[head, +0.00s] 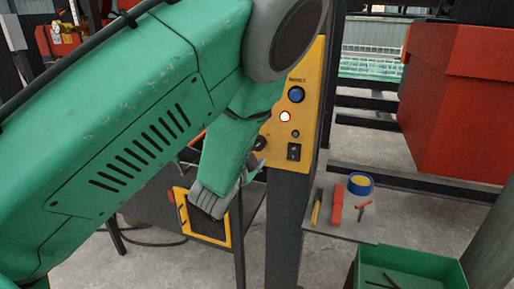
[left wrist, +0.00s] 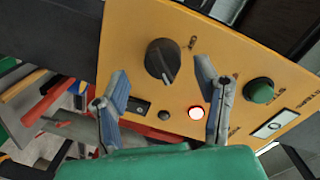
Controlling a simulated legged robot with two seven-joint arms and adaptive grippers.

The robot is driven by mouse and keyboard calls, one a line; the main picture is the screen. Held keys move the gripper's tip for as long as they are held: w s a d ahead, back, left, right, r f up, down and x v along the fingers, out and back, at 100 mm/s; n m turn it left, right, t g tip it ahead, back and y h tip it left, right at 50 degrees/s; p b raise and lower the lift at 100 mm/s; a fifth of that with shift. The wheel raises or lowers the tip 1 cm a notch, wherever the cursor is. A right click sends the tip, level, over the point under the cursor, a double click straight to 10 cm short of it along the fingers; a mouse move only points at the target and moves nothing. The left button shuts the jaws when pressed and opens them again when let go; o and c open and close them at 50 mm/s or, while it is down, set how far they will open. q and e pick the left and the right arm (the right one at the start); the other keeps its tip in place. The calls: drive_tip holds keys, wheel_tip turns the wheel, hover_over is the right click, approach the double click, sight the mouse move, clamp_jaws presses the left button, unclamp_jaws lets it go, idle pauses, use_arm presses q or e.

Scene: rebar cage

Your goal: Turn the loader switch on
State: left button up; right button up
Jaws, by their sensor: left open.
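A yellow control panel (head: 312,95) on a dark post carries the switches; it also fills the upper left wrist view (left wrist: 125,40). A black rotary knob (left wrist: 162,60) sits on it, partly hidden by my arm in the head view. The panel also has a lit red-white lamp (left wrist: 195,113), a green button (left wrist: 258,91) and a white-framed switch (left wrist: 272,125). I cannot tell which one is labelled loader. My left gripper (left wrist: 161,76) is open and empty, its fingers spread on both sides of the knob's line; contact is not clear. My right gripper is not in view.
A small shelf (head: 335,228) right of the post holds a blue-yellow tape roll (head: 360,184) and hand tools. A green bin (head: 415,268) stands at the lower right, a red box (head: 455,105) above it. A yellow-framed dark panel (head: 208,235) lies below my gripper.

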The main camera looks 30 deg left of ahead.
use_arm(q)
drive_tip(key=v, duration=0.4)
drive_tip(key=shift+s+d, duration=0.15)
drive_tip(key=s+d+f+n+g+h+b, duration=0.1)
drive_tip(key=s+f+n+g+b, duration=0.2)
drive_tip(key=s+f, duration=0.75)
drive_tip(key=s+d+f+n+g+h+b, duration=0.1)
drive_tip(key=s+f+n+g+b, duration=0.35)
drive_tip(key=f, duration=1.35)
drive_tip(key=s+d+f+g+h+b, duration=0.1)
drive_tip(key=s+d+f+g, duration=0.1)
drive_tip(key=s+f+g, duration=0.2)
drive_tip(key=s+d+f+g+h+b, duration=0.1)
drive_tip(key=s+d+f+g, duration=0.2)
drive_tip(key=s+f, duration=0.5)
drive_tip(key=s+g, duration=0.1)
drive_tip(key=s, duration=0.4)
drive_tip(key=shift+s+f+n, duration=0.15)
drive_tip(key=shift+f+n, duration=0.2)
drive_tip(key=shift+f, duration=0.05)
